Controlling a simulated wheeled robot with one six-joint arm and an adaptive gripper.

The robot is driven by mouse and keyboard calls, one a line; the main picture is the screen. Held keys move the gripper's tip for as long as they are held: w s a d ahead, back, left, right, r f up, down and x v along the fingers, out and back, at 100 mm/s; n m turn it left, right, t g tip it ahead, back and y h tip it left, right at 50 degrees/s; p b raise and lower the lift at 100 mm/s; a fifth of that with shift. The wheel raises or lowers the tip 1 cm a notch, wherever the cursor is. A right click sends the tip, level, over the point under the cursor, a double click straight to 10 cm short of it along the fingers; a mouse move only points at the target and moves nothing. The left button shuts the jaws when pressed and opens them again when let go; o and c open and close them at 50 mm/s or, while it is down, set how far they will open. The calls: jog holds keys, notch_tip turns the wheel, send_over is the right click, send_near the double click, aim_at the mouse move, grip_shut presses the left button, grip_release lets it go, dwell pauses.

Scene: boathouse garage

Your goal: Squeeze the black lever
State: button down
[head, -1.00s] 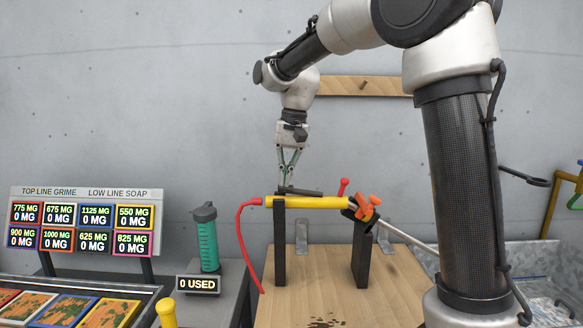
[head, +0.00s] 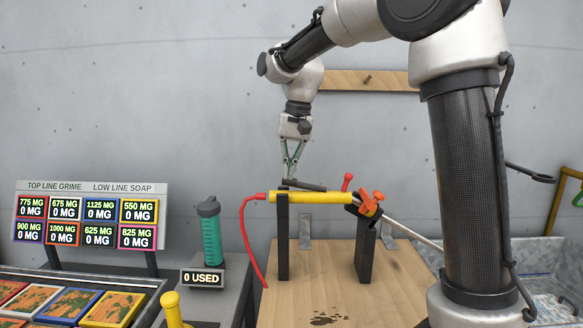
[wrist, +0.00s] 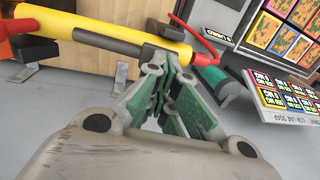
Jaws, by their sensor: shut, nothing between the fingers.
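The black lever (head: 303,186) lies along the top of a yellow tube (head: 312,198), a sprayer-like tool held level on two dark posts. The lever also shows in the wrist view (wrist: 105,41), beside the yellow tube (wrist: 110,22). My gripper (head: 290,177) points down above the left end of the lever. Its green fingers meet at the tips and hold nothing. In the wrist view my gripper's tips (wrist: 162,60) are close to the lever's end. I cannot tell whether they touch it.
A red hose (head: 245,235) hangs from the tube's left end. A red knob (head: 347,181) and orange handle (head: 371,200) are at its right. A green bottle (head: 211,240) stands left, near the readout board (head: 90,212) and coloured panels (head: 70,305). The wooden bench top (head: 320,290) is mostly clear.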

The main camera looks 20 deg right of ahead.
jog(key=shift+r, duration=0.5)
jog(key=s+d+r, duration=0.1)
jog(key=d+r, duration=0.2)
jog(key=r, duration=1)
jog(key=shift+d+r, duration=0.25)
jog(key=shift+d, duration=0.1)
